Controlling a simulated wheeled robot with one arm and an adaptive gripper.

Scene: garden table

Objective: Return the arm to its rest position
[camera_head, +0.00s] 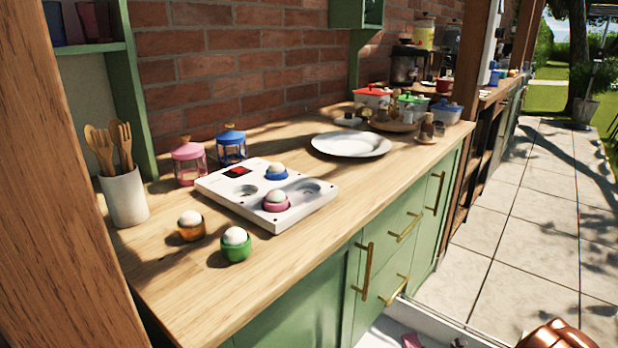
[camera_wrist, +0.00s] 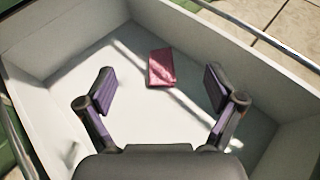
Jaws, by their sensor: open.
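My gripper (camera_wrist: 160,92) shows in the wrist view with its two dark fingers spread wide and nothing between them. It is over an open white drawer (camera_wrist: 55,120). A small pinkish-red item (camera_wrist: 161,67), flat and roughly rectangular, lies on the drawer floor beyond and between the fingertips, apart from them as far as I can tell. In the head view only the top of the open drawer (camera_head: 375,330) shows at the bottom edge. My gripper cannot be made out clearly there.
Green cabinets carry a wooden counter (camera_head: 330,232). On it stand a white tray (camera_head: 300,213) with egg cups, an orange egg cup (camera_head: 191,228), a green egg cup (camera_head: 236,247), a utensil holder (camera_head: 124,196) and a plate (camera_head: 351,144). Paved floor (camera_head: 520,225) lies open at right.

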